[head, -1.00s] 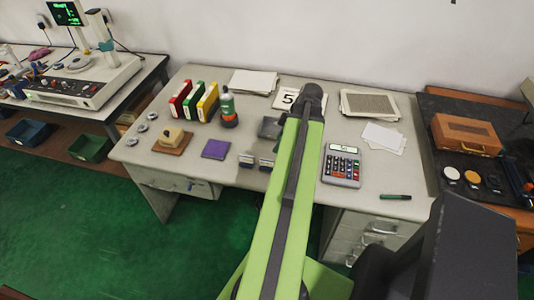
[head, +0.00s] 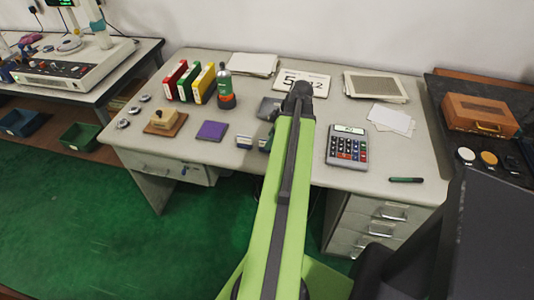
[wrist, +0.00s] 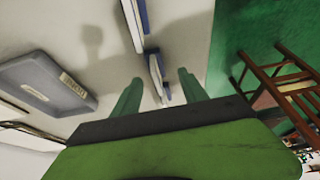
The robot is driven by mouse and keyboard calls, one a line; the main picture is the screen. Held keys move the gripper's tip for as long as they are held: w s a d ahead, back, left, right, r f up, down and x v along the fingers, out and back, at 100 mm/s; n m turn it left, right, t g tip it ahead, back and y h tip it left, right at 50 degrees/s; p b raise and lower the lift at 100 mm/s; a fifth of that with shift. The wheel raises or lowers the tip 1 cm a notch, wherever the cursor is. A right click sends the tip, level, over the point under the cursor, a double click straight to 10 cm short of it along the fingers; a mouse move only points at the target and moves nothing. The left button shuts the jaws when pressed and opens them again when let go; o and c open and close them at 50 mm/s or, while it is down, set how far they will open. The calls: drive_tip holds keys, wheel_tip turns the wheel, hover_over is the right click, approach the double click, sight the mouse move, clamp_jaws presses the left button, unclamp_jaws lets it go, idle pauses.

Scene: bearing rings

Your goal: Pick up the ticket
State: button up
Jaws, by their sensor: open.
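My gripper (wrist: 157,88) shows in the wrist view with its two green fingers apart and nothing between them. It hangs over the pale desk (head: 290,170). A grey tray (wrist: 18,74) lies left of the fingers and holds two small pale paper slips, one a white slip (wrist: 35,92) and one a cream slip with print (wrist: 73,84). Either may be the ticket; I cannot tell which. In the head view the grey tray (head: 267,107) is partly hidden by my green arm, and its slips cannot be made out. The fingers are apart from the tray.
Blue-and-white blocks (wrist: 157,72) lie just beyond the fingers, close to the desk edge. A calculator (head: 347,147), a bottle (head: 225,88), a purple pad (head: 211,131) and white papers (head: 390,118) are on the desk. Green floor (wrist: 235,35) lies beyond the edge.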

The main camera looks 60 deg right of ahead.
drive_tip(key=b+x, duration=0.5)
drive_tip(key=shift+w+d+f, duration=0.1)
drive_tip(key=shift+w+d, duration=0.1)
drive_tip(key=shift+d, duration=0.1)
clamp_jaws()
